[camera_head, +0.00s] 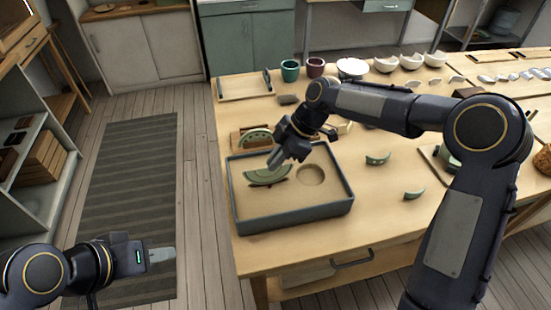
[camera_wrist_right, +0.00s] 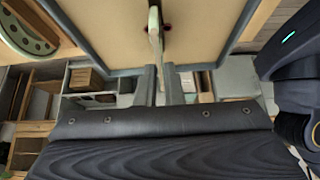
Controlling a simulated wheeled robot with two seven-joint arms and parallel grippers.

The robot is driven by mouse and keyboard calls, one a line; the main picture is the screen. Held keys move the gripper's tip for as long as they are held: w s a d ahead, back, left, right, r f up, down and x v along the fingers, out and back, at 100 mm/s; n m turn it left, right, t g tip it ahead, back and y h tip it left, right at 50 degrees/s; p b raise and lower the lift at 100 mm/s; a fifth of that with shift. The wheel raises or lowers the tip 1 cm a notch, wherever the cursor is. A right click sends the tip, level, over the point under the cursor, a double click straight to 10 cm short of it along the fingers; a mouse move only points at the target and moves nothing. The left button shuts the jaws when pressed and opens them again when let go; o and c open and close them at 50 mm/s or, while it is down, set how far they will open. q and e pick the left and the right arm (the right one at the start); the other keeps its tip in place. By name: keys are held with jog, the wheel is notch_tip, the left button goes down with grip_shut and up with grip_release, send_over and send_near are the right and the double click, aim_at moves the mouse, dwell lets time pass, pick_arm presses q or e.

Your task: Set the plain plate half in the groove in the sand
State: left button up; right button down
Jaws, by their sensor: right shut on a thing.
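The plain plate half (camera_head: 266,177) is a green half disc. It is in or just above the left part of the sand tray (camera_head: 297,216), and I cannot tell whether it touches the sand. My right gripper (camera_head: 277,163) is shut on its edge from above. In the right wrist view the plate half (camera_wrist_right: 155,30) shows edge-on, upright between the fingers (camera_wrist_right: 159,85). The groove is not clearly visible; a dark patch lies beside the plate half's lower edge. My left gripper (camera_head: 160,254) is over the floor, apart from the table; its finger gap is not clear.
A round hollow (camera_head: 311,175) is in the sand to the right of the plate half. Another green half with holes (camera_head: 256,136) stands in a wooden holder behind the tray. Green shards (camera_head: 378,158) lie to the right. Cups (camera_head: 290,70) and bowls stand at the back.

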jog(key=shift+f+b, duration=1.3)
jog(key=shift+f, duration=0.1)
dwell(1.6)
jog(key=c, duration=1)
grip_release()
jog(key=shift+r, duration=0.1)
jog(key=shift+r+p, duration=2)
jog(key=shift+r, duration=0.95)
